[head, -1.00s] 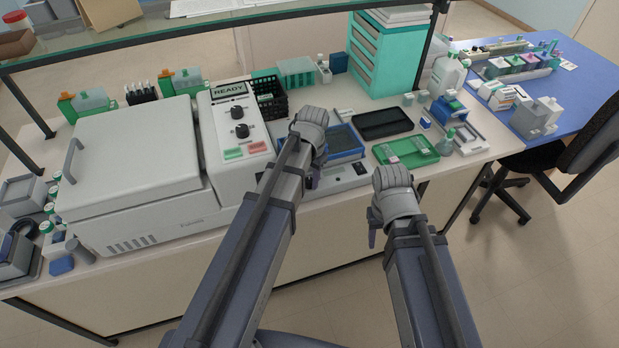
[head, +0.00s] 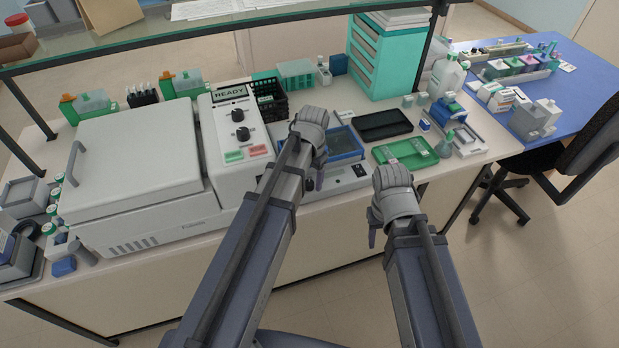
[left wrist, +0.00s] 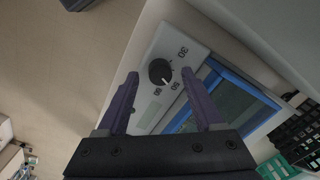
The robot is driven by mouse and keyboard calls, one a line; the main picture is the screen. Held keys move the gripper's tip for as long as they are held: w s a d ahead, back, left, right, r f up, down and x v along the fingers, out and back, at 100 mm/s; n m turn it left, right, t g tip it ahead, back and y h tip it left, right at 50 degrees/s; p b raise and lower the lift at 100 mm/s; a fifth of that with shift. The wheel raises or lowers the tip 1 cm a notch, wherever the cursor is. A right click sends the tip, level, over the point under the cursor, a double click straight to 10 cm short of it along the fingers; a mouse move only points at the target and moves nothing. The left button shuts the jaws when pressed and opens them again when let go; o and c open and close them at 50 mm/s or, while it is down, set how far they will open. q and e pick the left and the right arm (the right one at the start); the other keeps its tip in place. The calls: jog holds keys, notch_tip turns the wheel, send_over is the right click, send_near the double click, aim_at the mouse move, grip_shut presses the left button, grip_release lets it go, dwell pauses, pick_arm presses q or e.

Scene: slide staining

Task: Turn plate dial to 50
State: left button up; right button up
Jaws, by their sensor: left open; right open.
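The plate dial is a round black knob (left wrist: 160,71) on a pale panel with printed numbers, 30 and 50 among them. A small white mark shows on the knob's lower right side; I cannot tell its exact reading. My left gripper (left wrist: 160,77) is open, its two purple fingers on either side of the knob in the picture. I cannot tell whether they touch it. In the head view my left gripper (head: 313,176) is over the left front of the blue-framed plate device (head: 350,181) and hides the knob. My right gripper (head: 375,230) is open and empty before the bench's front edge.
A large white machine (head: 130,160) with a READY display and two knobs stands left of the plate device. A black tray (head: 382,125) and a green tray (head: 405,153) lie to its right. A glass shelf (head: 240,25) crosses above the bench's back.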

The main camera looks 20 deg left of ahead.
aim_at(311, 184)
pick_arm(q)
jog(key=r+p, duration=0.6)
jog(key=r, duration=0.1)
jog(key=shift+s+d, duration=0.1)
jog(key=shift+d, duration=0.1)
pick_arm(e)
notch_tip(311, 184, up, 7)
pick_arm(q)
jog(key=shift+f, duration=0.15)
pick_arm(e)
jog(key=shift+f, duration=0.2)
pick_arm(q)
jog(key=s+d+f+b, duration=0.3)
jog(key=s+d, duration=0.7)
jog(key=s, duration=0.4)
jog(key=shift+s+f+n+y+b, duration=0.15)
jog(key=shift+f+n+y+b, duration=0.15)
jog(key=shift+f+b, duration=0.1)
pick_arm(e)
notch_tip(311, 184, down, 4)
jog(key=shift+r, duration=0.1)
